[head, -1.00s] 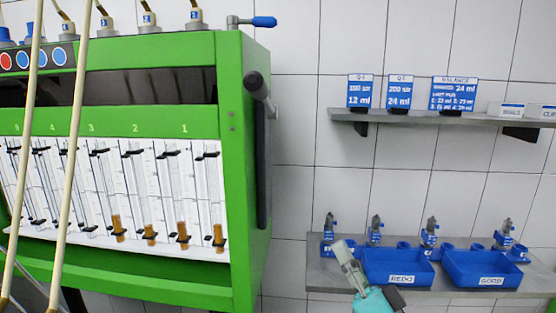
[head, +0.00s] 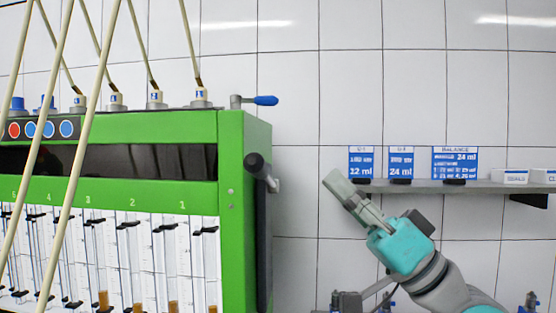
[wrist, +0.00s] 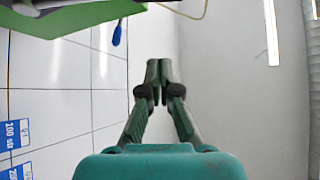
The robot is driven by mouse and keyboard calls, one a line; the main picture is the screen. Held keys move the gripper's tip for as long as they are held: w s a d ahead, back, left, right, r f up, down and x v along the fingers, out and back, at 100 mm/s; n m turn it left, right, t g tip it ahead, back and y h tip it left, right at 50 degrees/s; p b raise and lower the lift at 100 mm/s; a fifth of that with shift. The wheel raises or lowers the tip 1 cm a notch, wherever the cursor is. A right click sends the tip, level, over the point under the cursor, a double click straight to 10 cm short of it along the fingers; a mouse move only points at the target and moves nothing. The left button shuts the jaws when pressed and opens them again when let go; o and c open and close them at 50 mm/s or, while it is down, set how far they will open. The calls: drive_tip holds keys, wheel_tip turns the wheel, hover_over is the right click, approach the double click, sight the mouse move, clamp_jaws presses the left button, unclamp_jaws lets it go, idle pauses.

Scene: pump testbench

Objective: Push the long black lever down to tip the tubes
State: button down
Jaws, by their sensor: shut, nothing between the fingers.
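The green testbench (head: 231,180) stands at the left with a row of upright clear tubes (head: 166,260) on its front. Some tubes hold brown liquid at the bottom. The black lever's thick round grip (head: 258,168) sticks out at the bench's right side, with a grey metal part beside it. A long dark bar or slot (head: 264,245) runs down the side below it; I cannot tell how they join. My gripper (head: 335,182) is shut and empty, right of the grip and apart from it, pointing up and left. In the wrist view its fingertips (wrist: 159,68) are together and touch nothing.
A small blue-handled lever (head: 264,100) sits on the bench top; it also shows in the wrist view (wrist: 117,35). A wall shelf (head: 480,187) with blue label cards (head: 455,162) is behind my arm. Pale hoses (head: 190,45) rise from the bench. Bare wall shows above my gripper.

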drive_tip(key=shift+a+r, duration=0.1)
drive_tip(key=shift+r, duration=0.1)
drive_tip(key=w+a+r, duration=0.2)
drive_tip(key=a+r, duration=0.1)
drive_tip(key=a, duration=0.5)
drive_tip(key=shift+w+r, duration=0.15)
drive_tip(key=shift+w, duration=0.2)
idle(0.4)
drive_tip(key=shift+a, duration=0.1)
wheel_tip(320, 180, down, 13)
drive_tip(key=n+g+y, duration=0.4)
drive_tip(key=n+g, duration=0.5)
drive_tip(key=shift+n, duration=0.4)
